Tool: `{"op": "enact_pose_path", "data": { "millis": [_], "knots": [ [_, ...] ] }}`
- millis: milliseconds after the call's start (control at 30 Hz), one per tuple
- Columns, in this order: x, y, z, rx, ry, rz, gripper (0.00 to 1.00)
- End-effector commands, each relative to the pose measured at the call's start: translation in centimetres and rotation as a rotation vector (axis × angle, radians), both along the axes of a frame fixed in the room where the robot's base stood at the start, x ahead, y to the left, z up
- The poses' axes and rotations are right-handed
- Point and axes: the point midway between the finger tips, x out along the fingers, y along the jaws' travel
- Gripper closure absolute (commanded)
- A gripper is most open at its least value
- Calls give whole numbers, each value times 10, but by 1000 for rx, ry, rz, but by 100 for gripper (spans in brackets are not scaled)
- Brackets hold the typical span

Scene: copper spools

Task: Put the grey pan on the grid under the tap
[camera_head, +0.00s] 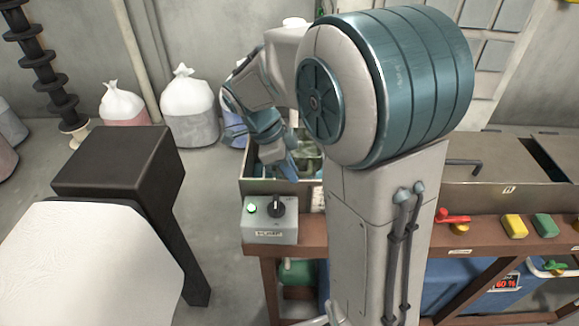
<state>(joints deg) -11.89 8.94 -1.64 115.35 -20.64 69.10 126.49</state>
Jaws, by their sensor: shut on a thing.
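My gripper (287,165) is at the end of my arm, over the left part of a steel basin (262,187), pointing down. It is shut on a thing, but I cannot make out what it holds. I cannot pick out the grey pan, the grid or the tap for sure.
A grey switch box (270,220) with a black knob stands in front of the basin. A red-handled valve (452,217), a yellow block (515,226) and a green block (546,225) lie along the brown bench edge (480,236). White sacks (188,105) stand on the floor behind.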

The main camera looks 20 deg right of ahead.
Motion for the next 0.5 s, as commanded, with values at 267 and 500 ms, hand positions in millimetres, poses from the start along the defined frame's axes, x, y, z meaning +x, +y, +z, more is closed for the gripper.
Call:
{"op": "enact_pose_path", "data": {
  "millis": [267,500],
  "knots": [
    [0,0,-1,0,1,1,66],
    [0,0,-1,0,0,1,66]
  ]
}}
